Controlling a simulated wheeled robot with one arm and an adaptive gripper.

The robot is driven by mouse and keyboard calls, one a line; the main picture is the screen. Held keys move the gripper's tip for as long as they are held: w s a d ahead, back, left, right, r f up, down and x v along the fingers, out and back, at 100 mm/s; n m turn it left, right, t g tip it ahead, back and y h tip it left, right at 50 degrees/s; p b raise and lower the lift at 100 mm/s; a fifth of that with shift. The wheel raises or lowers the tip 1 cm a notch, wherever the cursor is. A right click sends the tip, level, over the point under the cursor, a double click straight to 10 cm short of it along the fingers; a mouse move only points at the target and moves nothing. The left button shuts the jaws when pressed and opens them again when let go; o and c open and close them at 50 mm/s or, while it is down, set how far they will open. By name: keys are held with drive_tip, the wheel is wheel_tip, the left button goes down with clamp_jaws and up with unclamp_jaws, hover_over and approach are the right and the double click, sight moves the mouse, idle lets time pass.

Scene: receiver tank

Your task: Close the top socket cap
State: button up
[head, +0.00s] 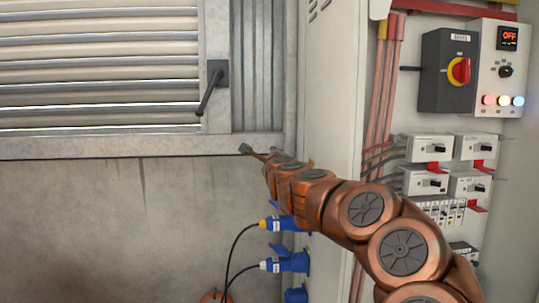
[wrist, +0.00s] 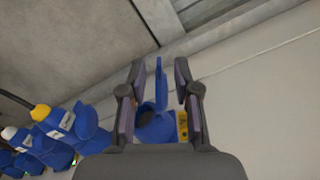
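The blue top socket (wrist: 155,128) is in the middle of the wrist view, partly hidden by my gripper (wrist: 160,72). Its blue cap (wrist: 161,84) stands raised, seen nearly edge-on, and a dark opening shows beside it. The two fingers are spread on either side of the cap, with a visible gap on both sides. In the head view my gripper (head: 249,149) is at the cabinet's side, and my arm hides the top socket there.
Below, blue sockets hold a yellow-ended plug (head: 283,223) and a white-ended plug (head: 287,263) with black cables. A louvred panel with a black handle (head: 213,88) is at left. A switch panel with a red-yellow rotary switch (head: 459,71) is at right.

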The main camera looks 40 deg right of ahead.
drive_tip(key=shift+p+x, duration=0.3)
drive_tip(key=shift+x, duration=1.55)
clamp_jaws()
